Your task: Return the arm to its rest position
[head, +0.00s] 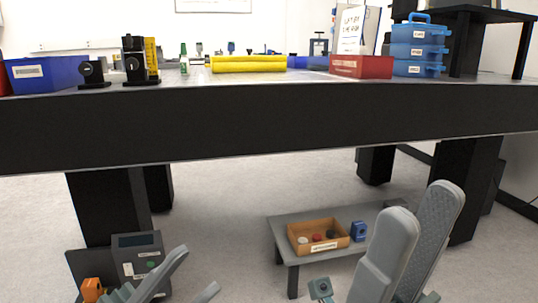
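I see nothing held by either arm, but the lower parts of both arms are cut off by the frame.
The black-edged bench (250,125) spans the view. Below are a low grey table (285,222) with a wooden tray (318,237), and a grey meter (140,256).

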